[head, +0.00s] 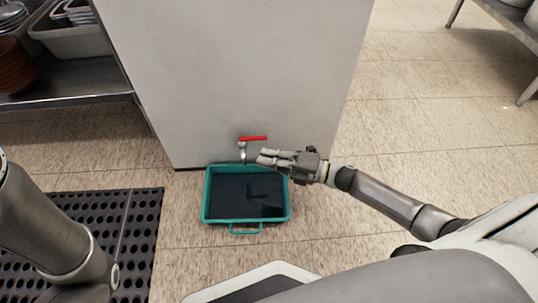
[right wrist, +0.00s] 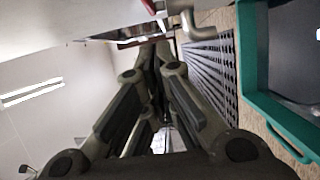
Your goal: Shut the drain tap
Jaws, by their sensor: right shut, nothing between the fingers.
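The drain tap (head: 243,148) sticks out low on the front of the pale cabinet, with its spout pointing down. Its red lever (head: 254,139) lies level and points right along the panel. In the right wrist view the metal tap (right wrist: 196,24) shows at the top, with part of the red lever (right wrist: 149,6) at the edge. My right gripper (head: 261,157) is shut and empty, just right of the spout and below the lever. Its closed fingers (right wrist: 158,52) show in the wrist view. I see no contact with the tap. My left arm shows, but its gripper does not.
A teal tray (head: 206,205) holding dark liquid stands on the floor under the tap and my right gripper. A black perforated mat (head: 144,215) lies to the left. A metal shelf (head: 70,98) with dishes is at the upper left.

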